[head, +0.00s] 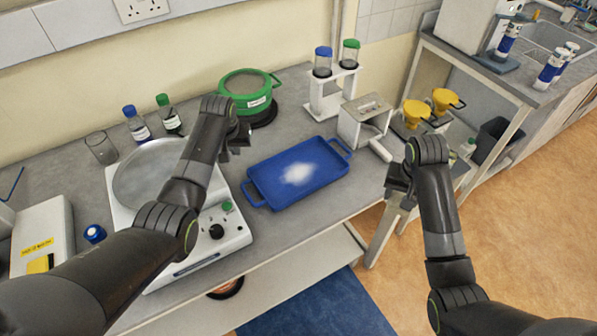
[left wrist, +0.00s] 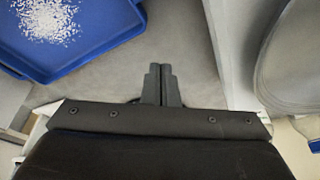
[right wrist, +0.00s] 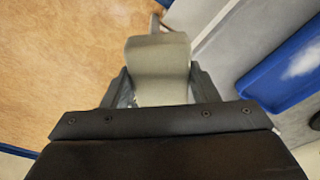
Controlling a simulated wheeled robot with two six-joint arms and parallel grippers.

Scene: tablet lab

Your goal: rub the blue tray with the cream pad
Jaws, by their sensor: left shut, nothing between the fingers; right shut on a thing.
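The blue tray (head: 322,183) lies on the grey bench with a patch of white powder (head: 298,174) on its middle. The tray (left wrist: 95,40) also shows at the upper left in the left wrist view. My right gripper (right wrist: 158,78) is shut on the cream pad (right wrist: 158,62), off the bench's front edge, right of the tray. In the head view the pad is hard to make out at the right gripper (head: 398,187). My left gripper (head: 236,148) is shut and empty, left of the tray; its closed fingers show in the left wrist view (left wrist: 161,72).
A white device with a round grey plate (head: 150,178) stands left of the tray. A green pot (head: 248,92) and a white stand with jars (head: 331,95) are behind. Yellow funnels (head: 416,112) stand farther right.

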